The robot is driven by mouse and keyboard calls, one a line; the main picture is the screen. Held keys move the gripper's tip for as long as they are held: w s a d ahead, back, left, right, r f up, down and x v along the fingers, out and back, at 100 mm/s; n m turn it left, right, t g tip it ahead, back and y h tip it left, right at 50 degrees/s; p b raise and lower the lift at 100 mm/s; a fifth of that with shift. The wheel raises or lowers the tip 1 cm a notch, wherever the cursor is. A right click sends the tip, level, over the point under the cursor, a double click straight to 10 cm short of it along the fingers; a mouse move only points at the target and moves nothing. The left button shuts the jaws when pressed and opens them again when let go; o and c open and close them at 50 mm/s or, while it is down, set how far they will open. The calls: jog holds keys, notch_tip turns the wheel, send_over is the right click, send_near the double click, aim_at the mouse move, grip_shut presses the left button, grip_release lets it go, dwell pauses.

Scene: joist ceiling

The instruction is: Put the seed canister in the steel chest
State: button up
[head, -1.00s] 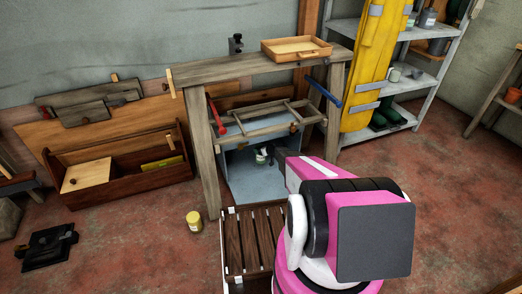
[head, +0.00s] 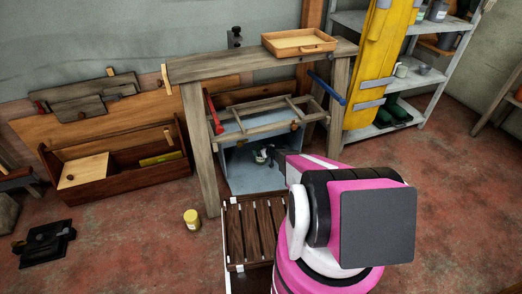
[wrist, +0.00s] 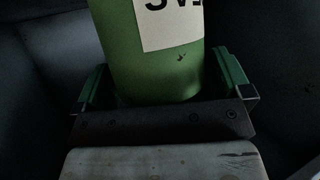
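In the head view my arm hides part of the chest and most of the gripper.
A wooden workbench (head: 235,68) with a tray (head: 300,43) on top spans the chest. A slatted wooden pallet (head: 255,232) lies in front. A yellow tin (head: 192,219) stands on the floor. A wooden toolbox (head: 118,190) is at left; floor at right is clear.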

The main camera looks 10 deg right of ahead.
jog(key=shift+s+d+r, duration=0.1)
jog(key=shift+s+r, duration=0.1)
jog(key=shift+r, duration=0.1)
jog(key=v, duration=1.1)
jog(key=shift+s, duration=0.2)
